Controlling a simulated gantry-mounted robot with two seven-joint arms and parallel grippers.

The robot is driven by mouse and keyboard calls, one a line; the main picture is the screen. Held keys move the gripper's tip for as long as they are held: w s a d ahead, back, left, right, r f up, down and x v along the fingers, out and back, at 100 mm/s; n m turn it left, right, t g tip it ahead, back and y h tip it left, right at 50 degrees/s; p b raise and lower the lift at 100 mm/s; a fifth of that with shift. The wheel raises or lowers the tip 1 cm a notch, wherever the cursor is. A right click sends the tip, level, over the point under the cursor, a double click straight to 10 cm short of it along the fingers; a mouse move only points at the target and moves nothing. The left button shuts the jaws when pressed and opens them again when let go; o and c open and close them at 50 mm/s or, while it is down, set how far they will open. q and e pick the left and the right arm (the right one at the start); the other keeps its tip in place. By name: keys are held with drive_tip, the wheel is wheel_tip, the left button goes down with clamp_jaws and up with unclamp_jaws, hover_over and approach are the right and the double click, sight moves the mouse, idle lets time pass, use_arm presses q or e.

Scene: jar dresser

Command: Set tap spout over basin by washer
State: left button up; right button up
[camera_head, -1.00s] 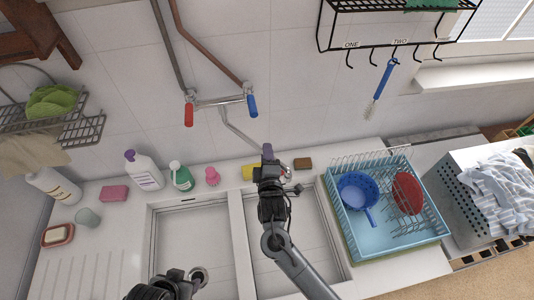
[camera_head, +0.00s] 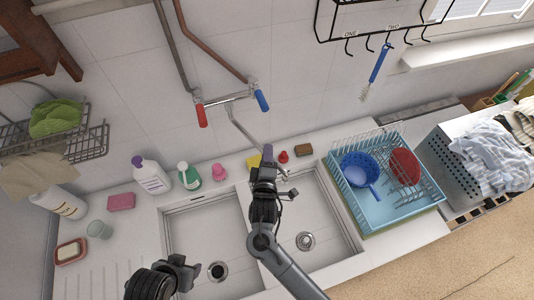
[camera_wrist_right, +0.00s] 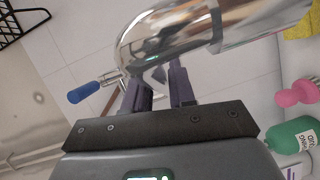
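The chrome tap spout (camera_head: 246,130) runs from the wall mixer tap (camera_head: 229,99) down and right to my right gripper (camera_head: 268,152). Its end seems near the back edge of the right basin (camera_head: 318,215), partly hidden by the gripper. In the right wrist view the spout (camera_wrist_right: 185,35) crosses close by the fingertips of my right gripper (camera_wrist_right: 160,90). A gap shows between those fingers; I cannot tell if they touch the spout. The left basin (camera_head: 205,240) lies across a divider. My left gripper (camera_head: 180,273) is low over the left basin, its fingers unclear. No washer is clearly identifiable.
A blue dish rack (camera_head: 385,208) stands right of the basins, and a perforated box (camera_head: 440,165) with laundry (camera_head: 490,160) is farther right. A white bottle (camera_head: 151,177), a green bottle (camera_head: 188,177) and small items line the back ledge. A brush (camera_head: 376,72) hangs above.

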drive_tip(key=o, duration=0.3)
drive_tip(key=s, duration=0.3)
drive_tip(key=s+b, duration=0.1)
drive_tip(key=s, duration=0.3)
drive_tip(key=s+r, duration=0.1)
drive_tip(key=s, duration=0.2)
drive_tip(key=shift+s+a, duration=0.25)
drive_tip(key=shift+s, duration=0.15)
